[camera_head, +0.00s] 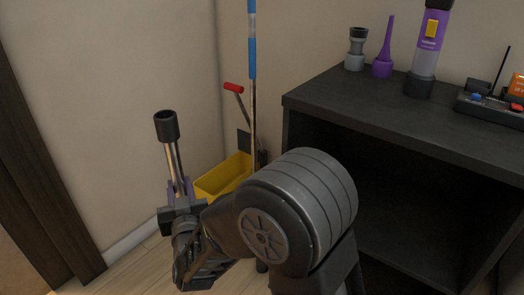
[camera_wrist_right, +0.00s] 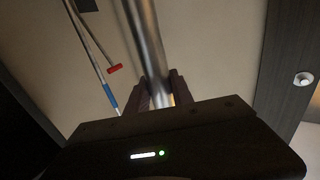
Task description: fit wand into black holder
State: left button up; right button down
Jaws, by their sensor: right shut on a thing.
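My right gripper (camera_head: 180,190) is shut on the wand (camera_head: 173,153), a silver metal tube with a black cuff at its top end. It stands nearly upright, leaning slightly, in front of the pale wall. In the right wrist view the silver tube (camera_wrist_right: 145,38) runs up from between the two fingers (camera_wrist_right: 158,92). The wand's lower part is hidden by my gripper and arm. I cannot make out the black holder for certain. My left gripper is not in view.
A yellow bucket (camera_head: 222,176) stands behind my right gripper, beside a blue-and-silver pole (camera_head: 252,45) and a red-ended handle (camera_head: 233,88). A dark open shelf unit (camera_head: 400,128) at right carries a purple vacuum (camera_head: 429,50), a purple nozzle (camera_head: 384,58) and a grey attachment (camera_head: 355,52).

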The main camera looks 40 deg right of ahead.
jog(key=w+d+f+m+g+h+b, duration=0.1)
jog(key=w+d+m+g+h+b, duration=0.1)
jog(key=d, duration=1.2)
jog(key=w+d+f+m+g+h+b, duration=0.2)
jog(key=w+d+m+h+b, duration=0.1)
jog(key=d, duration=1.2)
jog(key=shift+w+d+f+h+b, duration=0.2)
jog(key=shift+w+h+b, duration=0.25)
jog(key=shift+h, duration=0.55)
jog(key=shift+f, duration=0.1)
